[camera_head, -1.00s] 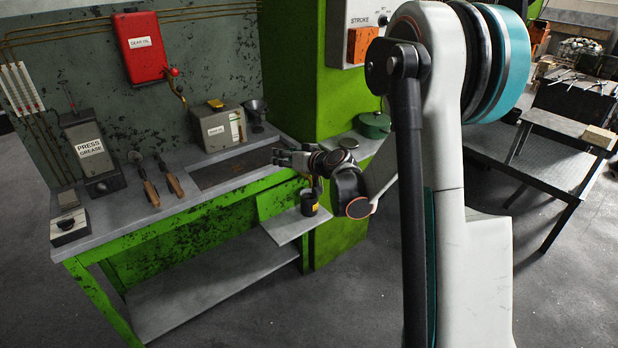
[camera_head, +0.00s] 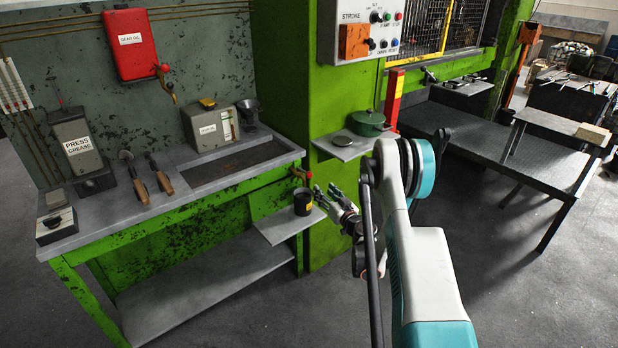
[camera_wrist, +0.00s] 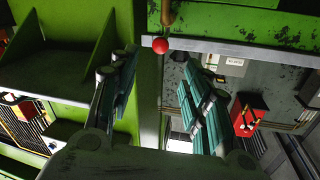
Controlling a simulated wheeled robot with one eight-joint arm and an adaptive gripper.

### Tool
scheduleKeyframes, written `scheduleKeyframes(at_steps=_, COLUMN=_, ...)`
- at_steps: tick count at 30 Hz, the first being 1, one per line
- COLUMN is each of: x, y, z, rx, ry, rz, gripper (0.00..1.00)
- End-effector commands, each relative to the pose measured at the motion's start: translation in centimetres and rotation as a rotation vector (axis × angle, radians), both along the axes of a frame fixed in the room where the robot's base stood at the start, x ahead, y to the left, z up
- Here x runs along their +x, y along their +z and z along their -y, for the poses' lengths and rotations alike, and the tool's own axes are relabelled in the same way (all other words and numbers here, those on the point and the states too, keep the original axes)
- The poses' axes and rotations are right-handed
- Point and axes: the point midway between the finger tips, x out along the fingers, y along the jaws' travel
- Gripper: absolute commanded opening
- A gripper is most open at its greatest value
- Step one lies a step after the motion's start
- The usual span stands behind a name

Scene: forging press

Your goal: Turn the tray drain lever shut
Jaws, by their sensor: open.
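The tray drain lever (camera_head: 307,176) has a red ball and brass fitting at the right front end of the bench tray (camera_head: 235,167). In the wrist view the lever's red ball (camera_wrist: 160,46) lies beyond my fingertips, in line with the gap between them. My gripper (camera_head: 326,192) is open and empty, just right of and slightly below the lever in the head view. No contact with the lever shows. In the wrist view my two finger pads (camera_wrist: 160,68) stand wide apart.
A black cup (camera_head: 303,202) stands on a small side shelf (camera_head: 280,228) below the lever. A green pot (camera_head: 370,124) sits on a ledge above my gripper. A red gear oil tank (camera_head: 131,43) hangs on the wall. Floor in front is clear.

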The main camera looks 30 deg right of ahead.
Motion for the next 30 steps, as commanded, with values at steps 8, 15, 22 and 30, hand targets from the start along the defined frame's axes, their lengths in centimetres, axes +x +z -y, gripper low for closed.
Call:
scheduleKeyframes(at_steps=8, x=4.5, y=-0.2, z=-0.1, rx=0.000, ry=0.003, rz=0.000, gripper=0.44)
scheduleKeyframes(at_steps=15, x=9.2, y=-0.2, z=0.0, rx=0.000, ry=0.002, rz=-0.001, gripper=0.44)
scheduleKeyframes(at_steps=22, x=12.3, y=-0.1, z=0.1, rx=0.000, ry=0.003, rz=0.000, gripper=0.44)
scheduleKeyframes(at_steps=30, x=13.3, y=0.1, z=0.1, rx=0.000, ry=0.001, rz=-0.001, gripper=0.44)
